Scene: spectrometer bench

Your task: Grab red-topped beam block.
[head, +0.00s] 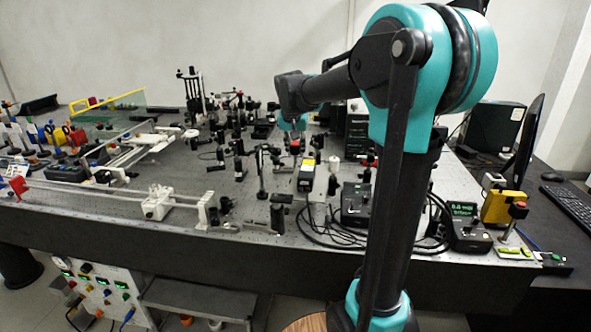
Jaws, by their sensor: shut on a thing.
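My gripper (294,138) is small and far off in the head view, below the teal end of my arm, over the middle of the bench. It is shut on a small dark block with a red top, the red-topped beam block (295,147). The fingers are hard to make out among the dark parts around them. I cannot tell whether the block touches the bench top.
The optical bench (140,213) is crowded with dark posts and mounts around the gripper. A yellow-and-black box (307,175) stands just in front. Black control boxes (356,204) and loose cables lie to the right. White rails run along the left front.

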